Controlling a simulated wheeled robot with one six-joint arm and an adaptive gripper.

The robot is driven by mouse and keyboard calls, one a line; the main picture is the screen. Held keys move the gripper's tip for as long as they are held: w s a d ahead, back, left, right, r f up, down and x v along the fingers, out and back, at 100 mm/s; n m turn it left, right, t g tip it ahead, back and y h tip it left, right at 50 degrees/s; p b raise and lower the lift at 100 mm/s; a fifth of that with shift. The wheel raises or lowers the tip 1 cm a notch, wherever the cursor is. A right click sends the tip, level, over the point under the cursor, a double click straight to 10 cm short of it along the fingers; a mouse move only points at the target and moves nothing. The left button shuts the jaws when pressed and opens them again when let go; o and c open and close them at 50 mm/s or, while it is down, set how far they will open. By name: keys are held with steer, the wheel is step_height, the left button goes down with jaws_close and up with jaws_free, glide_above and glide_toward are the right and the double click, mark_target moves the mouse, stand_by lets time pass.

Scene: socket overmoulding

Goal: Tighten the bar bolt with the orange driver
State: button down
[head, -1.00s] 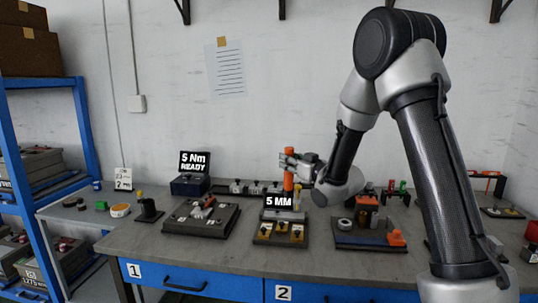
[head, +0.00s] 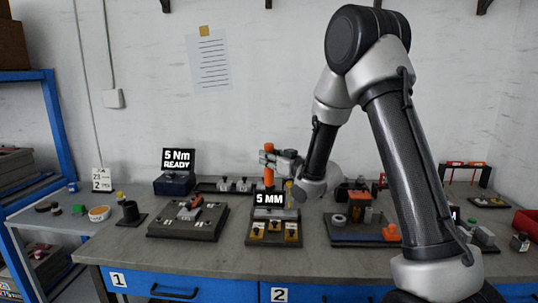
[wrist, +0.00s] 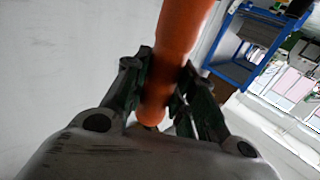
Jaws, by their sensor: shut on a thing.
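The orange driver (head: 269,166) is upright in my gripper (head: 270,160), above and behind the 5 MM sign (head: 269,199). In the wrist view my gripper's dark fingers (wrist: 165,95) are shut on both sides of the orange handle (wrist: 180,40). The driver's lower end is hidden behind the sign in the head view. A dark fixture plate (head: 188,229) lies on the bench to the left, with a grey and red part (head: 190,207) and small fittings on it. I cannot make out the bar bolt.
A display reading 5 Nm READY (head: 178,160) stands on a blue box at the back left. A low block with yellow pieces (head: 275,239) sits at the sign's foot. A dark tray with an orange piece (head: 391,232) is to the right. Bare bench lies along the front.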

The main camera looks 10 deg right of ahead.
mark_target(272, 181)
steer(key=shift+f, duration=2.8)
steer(key=shift+s+f, duration=0.1)
steer(key=shift+f, duration=1.5)
stand_by(1.2)
steer(key=shift+r, duration=2.6)
steer(key=shift+r, duration=0.15)
